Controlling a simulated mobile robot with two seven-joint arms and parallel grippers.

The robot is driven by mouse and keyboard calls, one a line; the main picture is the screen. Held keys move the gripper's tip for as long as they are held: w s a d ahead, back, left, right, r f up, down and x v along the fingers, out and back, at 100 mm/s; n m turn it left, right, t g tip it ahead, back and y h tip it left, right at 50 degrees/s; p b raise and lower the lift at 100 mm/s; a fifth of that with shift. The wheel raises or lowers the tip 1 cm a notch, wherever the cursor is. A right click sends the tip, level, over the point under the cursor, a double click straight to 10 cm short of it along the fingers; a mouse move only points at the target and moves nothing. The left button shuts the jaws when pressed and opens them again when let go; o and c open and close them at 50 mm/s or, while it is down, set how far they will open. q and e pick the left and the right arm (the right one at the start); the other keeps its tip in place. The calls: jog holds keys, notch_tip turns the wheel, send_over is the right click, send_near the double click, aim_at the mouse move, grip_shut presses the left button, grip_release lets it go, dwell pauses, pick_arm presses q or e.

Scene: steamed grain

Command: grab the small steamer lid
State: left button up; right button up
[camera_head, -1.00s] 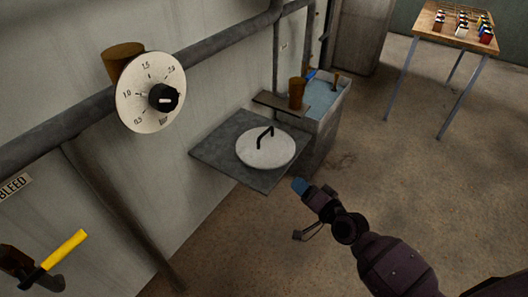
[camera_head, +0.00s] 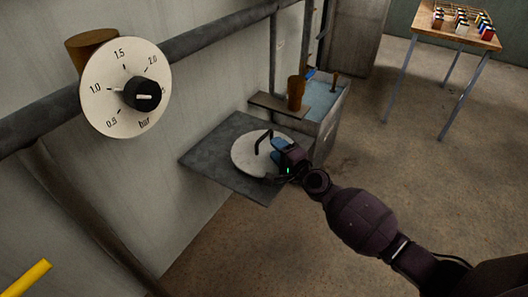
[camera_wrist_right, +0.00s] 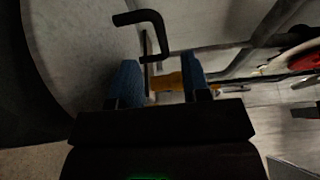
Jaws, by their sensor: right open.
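The small steamer lid (camera_head: 248,158) is a pale grey round disc with a black angular handle (camera_head: 263,139). It lies on a dark square shelf (camera_head: 208,157) fixed at the wall. My right gripper (camera_head: 279,148) is over the right part of the lid, close beside the handle, and hides part of the disc. In the right wrist view the two blue fingertips (camera_wrist_right: 158,82) stand apart with nothing between them. The lid's handle (camera_wrist_right: 146,25) shows just ahead of them, and the lid's face (camera_wrist_right: 80,45) fills the left. My left gripper is not in view.
A round pressure gauge (camera_head: 108,103) and thick pipes (camera_head: 210,42) run along the wall. Behind the shelf stand a brown cup (camera_head: 296,92) on a small ledge and a basin of blue water (camera_head: 325,98). A wooden table (camera_head: 455,35) with small coloured items stands far right. Open floor lies to the right.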

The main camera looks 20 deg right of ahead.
aim_at(268, 149)
jog(key=x, duration=0.4)
jog(key=shift+w+d+f+b, duration=0.1)
jog(key=shift+d+b, duration=0.05)
jog(key=shift+b, duration=0.2)
jog(key=shift+w, duration=0.6)
grip_shut()
dwell(0.8)
